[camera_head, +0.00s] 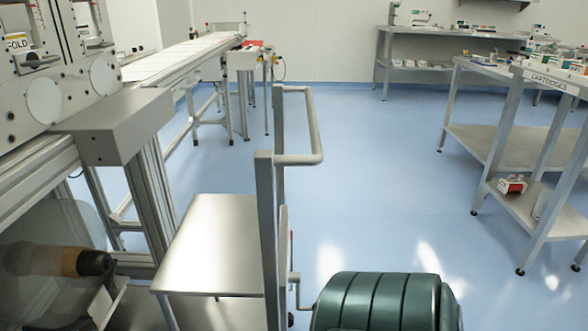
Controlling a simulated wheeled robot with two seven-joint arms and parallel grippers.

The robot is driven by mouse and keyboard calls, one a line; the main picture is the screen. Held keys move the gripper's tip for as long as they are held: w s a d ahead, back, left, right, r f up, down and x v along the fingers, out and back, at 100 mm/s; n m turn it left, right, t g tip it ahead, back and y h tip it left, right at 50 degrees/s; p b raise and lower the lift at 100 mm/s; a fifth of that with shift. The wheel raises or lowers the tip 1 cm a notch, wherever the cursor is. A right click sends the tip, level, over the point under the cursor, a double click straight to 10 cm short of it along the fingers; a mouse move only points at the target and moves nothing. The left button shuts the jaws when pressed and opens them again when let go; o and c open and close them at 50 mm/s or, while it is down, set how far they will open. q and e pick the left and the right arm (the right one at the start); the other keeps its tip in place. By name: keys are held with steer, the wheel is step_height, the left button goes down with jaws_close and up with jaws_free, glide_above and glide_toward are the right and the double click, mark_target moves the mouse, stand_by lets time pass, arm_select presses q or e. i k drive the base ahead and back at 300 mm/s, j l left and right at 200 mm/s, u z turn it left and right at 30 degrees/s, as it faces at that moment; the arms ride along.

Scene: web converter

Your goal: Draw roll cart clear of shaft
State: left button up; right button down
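An upright grey metal frame with a looped push handle (318,140) stands at the lower middle; it looks like the roll cart. A dark green ribbed rounded body (380,302) sits at its right, cut off by the bottom edge. A small crank-like bar is between them. At the lower left, a brown and black cylinder (62,261), apparently the shaft with a core, sticks out to the right from the machine, behind a translucent panel. The cart's frame stands to the right of its end, with a visible gap. Neither of my grippers is in view.
A steel side table (208,240) stands between machine and cart frame. The converter (60,90) fills the left, with a conveyor (185,58) behind. A shelved bench labelled CARTRIDGES (545,80) stands at right. Blue floor (375,190) is clear between.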

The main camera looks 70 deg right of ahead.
mark_target(225, 267)
steer(key=l+z, duration=0.1)
steer(key=z, duration=0.35)
steer(key=k+l+z, duration=0.1)
steer(key=z, duration=0.3)
steer(key=l+z, duration=0.2)
steer(key=z, duration=0.25)
steer(key=l+z, duration=0.15)
steer(key=z, duration=0.25)
steer(key=l+u, duration=0.15)
steer(key=u, duration=0.15)
steer(key=l+u, duration=0.15)
steer(key=u, duration=0.15)
